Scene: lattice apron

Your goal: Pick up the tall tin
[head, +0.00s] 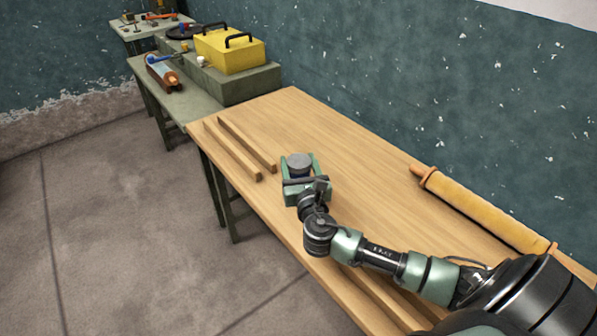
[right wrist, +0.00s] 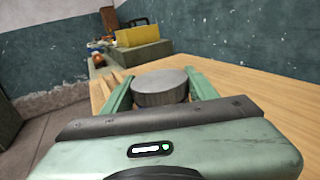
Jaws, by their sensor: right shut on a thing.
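The tall tin (head: 299,161) is a dark cylinder with a flat grey top, near the middle of the wooden table (head: 290,110). My right gripper (head: 300,170) is shut on it, with a green finger on each side. In the right wrist view the tin (right wrist: 161,87) stands upright between the two fingers (right wrist: 161,92). Its lower part is hidden by the gripper, so I cannot tell whether its base touches the table. My left gripper is not in view.
Two wooden strips (head: 232,150) lie left of the gripper. A rolling pin-like roll (head: 485,210) lies along the wall at right. A yellow toolbox (head: 230,50) sits on a green bench beyond. The table between the gripper and the wall is clear.

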